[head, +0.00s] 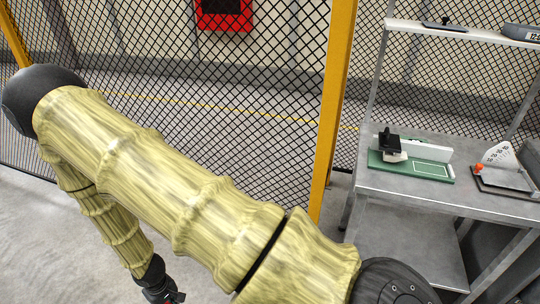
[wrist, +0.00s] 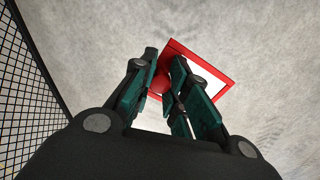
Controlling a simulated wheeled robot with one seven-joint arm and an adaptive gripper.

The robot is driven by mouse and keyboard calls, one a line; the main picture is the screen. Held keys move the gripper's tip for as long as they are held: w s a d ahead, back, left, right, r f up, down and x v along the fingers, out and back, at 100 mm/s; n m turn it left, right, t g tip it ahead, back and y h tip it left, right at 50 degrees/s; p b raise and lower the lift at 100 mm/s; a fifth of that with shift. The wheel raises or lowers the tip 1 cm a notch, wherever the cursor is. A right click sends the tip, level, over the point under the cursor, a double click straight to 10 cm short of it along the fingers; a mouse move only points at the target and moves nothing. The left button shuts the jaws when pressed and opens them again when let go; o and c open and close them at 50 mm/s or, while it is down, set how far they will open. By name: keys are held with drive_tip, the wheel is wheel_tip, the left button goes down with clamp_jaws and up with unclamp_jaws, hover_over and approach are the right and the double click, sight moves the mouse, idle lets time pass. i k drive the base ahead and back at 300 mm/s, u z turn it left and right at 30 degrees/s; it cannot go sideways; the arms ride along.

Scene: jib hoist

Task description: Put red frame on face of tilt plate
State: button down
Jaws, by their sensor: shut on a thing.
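My gripper (wrist: 164,60) is shut on the red frame (wrist: 206,65), by a round red knob between its fingertips in the wrist view. The frame has a red rim around a white area, and the fingers hide part of it. It is above the grey floor. In the head view my gripper (head: 160,287) is low at the bottom left, far from the table, and mostly cut off. The tilt plate (head: 507,181) seems to be the dark-based device at the table's right, with a white angle scale and an orange knob. Its face is hard to make out.
A grey metal table (head: 440,200) with an upper shelf (head: 462,33) stands at the right. A green board (head: 410,168) with a black clamp-like part is on it. A mesh fence with a yellow post (head: 336,90) stands left of the table. The floor below my gripper looks clear.

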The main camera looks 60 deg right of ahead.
sight(507, 178)
drive_tip(key=i, duration=1.15)
drive_tip(key=z, duration=3.25)
drive_tip(key=i, duration=0.35)
drive_tip(key=u, duration=0.05)
